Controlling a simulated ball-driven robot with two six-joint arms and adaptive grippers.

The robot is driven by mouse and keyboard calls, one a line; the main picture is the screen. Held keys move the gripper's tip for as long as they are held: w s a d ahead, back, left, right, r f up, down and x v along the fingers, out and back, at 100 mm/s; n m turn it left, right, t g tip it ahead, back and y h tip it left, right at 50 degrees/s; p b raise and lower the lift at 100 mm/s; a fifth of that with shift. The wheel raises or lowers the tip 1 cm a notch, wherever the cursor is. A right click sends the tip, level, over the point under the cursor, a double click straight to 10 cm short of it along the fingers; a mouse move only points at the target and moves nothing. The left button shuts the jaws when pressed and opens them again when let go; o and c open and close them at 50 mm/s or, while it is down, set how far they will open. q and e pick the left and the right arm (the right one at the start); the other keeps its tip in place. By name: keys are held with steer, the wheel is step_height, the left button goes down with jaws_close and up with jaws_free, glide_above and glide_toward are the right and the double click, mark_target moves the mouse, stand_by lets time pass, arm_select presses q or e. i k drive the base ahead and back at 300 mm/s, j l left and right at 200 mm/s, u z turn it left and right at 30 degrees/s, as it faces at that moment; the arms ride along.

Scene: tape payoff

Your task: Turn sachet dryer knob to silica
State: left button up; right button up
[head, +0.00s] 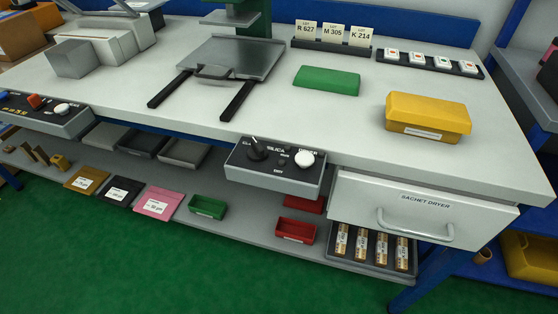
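The dryer control box (268,177) is fixed at the front edge of the bench, with its top sloping toward me. A black knob (257,150) stands on its left part. A label reading SILICA is printed right of the knob, and other lettering to the left is partly hidden or too small to read. The way the knob points is hard to tell; it seems to lean to the upper left. A round white button (304,158) sits on the box's right side. The sachet dryer drawer (372,203) is to the right, with a grey handle. Neither gripper is in view.
Another control box (48,117) with coloured knobs is at the left edge. A green block (326,80) and a yellow bin (428,116) stand on the bench behind. A metal plate with two black rails (238,100) lies behind the knob. Shelf bins sit below.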

mark_target(257, 152)
steer(key=k+l+u, duration=0.1)
steer(key=u, duration=0.3)
steer(key=k+u, duration=0.2)
steer(key=u, duration=0.2)
steer(key=k+u, duration=0.15)
steer(key=u, duration=0.25)
